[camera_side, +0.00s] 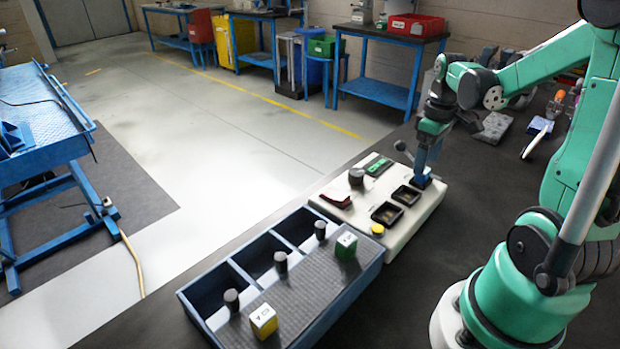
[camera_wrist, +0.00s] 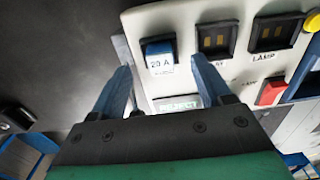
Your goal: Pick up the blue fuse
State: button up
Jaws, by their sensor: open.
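The blue fuse (camera_wrist: 160,56), with a white "20 A" label, sits in a socket at the left end of the white test panel (camera_wrist: 140,22) in the wrist view. In the side view the panel (camera_side: 405,232) shows, and my gripper (camera_side: 422,172) points down over its far right socket, largely hiding the fuse. My gripper (camera_wrist: 161,66) is open, with one blue finger on each side of the fuse in the picture. I cannot tell whether the fingers touch it. Two other sockets, (camera_wrist: 214,40) and (camera_wrist: 272,33), hold no fuse.
A blue tray (camera_side: 320,285) stands before the panel, with a green fuse (camera_side: 346,246), a yellow fuse (camera_side: 263,320) and dark pegs on its top.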

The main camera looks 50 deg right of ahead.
jog(key=shift+f, duration=1.1)
grip_shut()
jog(key=shift+r, duration=0.1)
